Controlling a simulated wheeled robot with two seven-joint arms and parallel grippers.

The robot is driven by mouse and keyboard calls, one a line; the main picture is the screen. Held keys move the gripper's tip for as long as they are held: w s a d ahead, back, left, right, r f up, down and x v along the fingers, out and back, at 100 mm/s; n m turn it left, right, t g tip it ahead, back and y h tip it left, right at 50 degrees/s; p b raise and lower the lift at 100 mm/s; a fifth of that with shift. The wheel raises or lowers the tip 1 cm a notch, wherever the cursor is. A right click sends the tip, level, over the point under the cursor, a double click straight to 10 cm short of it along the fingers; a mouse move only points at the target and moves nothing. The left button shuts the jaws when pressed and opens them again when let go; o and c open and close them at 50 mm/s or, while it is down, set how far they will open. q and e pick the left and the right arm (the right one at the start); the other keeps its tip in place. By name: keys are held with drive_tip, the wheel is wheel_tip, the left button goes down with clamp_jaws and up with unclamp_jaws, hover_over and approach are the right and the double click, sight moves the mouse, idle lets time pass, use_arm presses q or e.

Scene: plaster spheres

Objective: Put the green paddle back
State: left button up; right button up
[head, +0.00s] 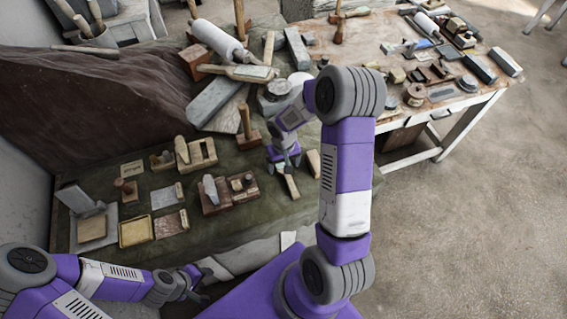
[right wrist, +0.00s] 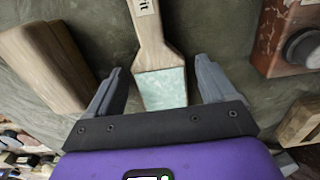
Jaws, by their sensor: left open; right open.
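The green paddle (right wrist: 161,88) shows in the right wrist view as a wooden piece with a pale green end and a label on its handle. It lies on the dark cloth. My right gripper (right wrist: 160,84) is open, with one finger on each side of the green end and a gap on both sides. In the head view the paddle's wooden handle (head: 292,187) sticks out below my right gripper (head: 284,158); its green end is hidden there. My left gripper (head: 201,281) is open and empty at the lower left, in front of the cloth-covered table.
A wooden block (right wrist: 45,65) lies left of the paddle in the right wrist view. A reddish block with a round grey part (right wrist: 290,45) stands to its right. Several small trays and tools, including a yellow tray (head: 136,231), occupy the table's front left. A second cluttered table (head: 440,110) stands right.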

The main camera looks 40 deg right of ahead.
drive_tip(key=shift+r, duration=0.1)
wheel_tip(320, 180, up, 12)
drive_tip(key=p, duration=0.1)
idle(0.8)
